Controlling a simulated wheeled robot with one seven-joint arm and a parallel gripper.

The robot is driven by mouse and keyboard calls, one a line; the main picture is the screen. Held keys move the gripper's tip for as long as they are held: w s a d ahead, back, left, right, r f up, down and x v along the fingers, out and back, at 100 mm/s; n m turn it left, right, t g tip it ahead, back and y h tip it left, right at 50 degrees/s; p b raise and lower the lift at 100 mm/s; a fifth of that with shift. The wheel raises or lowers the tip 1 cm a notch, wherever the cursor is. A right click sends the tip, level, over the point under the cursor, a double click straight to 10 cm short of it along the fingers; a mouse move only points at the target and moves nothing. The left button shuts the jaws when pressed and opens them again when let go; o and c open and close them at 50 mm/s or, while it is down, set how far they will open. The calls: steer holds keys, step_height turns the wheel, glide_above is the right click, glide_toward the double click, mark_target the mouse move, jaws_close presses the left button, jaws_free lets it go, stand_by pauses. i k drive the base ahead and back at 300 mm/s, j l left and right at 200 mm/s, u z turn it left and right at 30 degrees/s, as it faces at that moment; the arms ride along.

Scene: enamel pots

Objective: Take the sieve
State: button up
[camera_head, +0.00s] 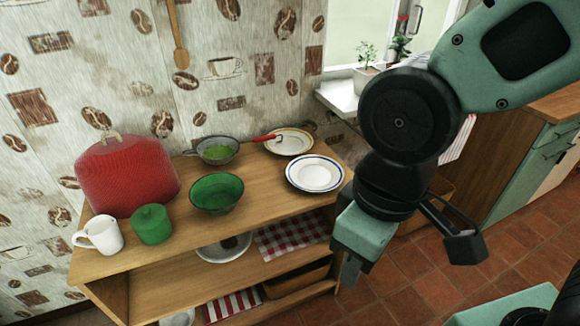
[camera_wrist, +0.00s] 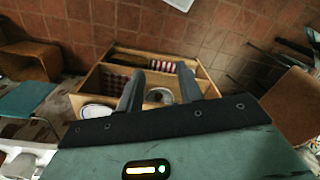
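The sieve (camera_head: 217,152) sits on the wooden shelf top near the patterned wall in the head view. My gripper (camera_head: 408,266) is off the right front side of the shelf unit, well apart from the sieve. Its two fingers are spread with nothing between them. In the wrist view my gripper (camera_wrist: 168,82) also shows both fingers apart. I cannot make out the sieve in the wrist view.
A green bowl (camera_head: 217,193) stands in front of the sieve. A red cover (camera_head: 128,176), white mug (camera_head: 101,235) and green canister (camera_head: 151,224) stand left. Plates (camera_head: 290,142) and (camera_head: 314,174) lie right. Potted plants stand on the windowsill (camera_head: 340,96).

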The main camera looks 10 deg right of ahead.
mark_target(215, 150)
steer(key=i+u, duration=0.15)
steer(key=i, duration=0.3)
steer(key=i+l+u, duration=0.1)
steer(key=i, duration=0.35)
steer(key=i+l+u, duration=0.15)
steer(key=i, duration=0.3)
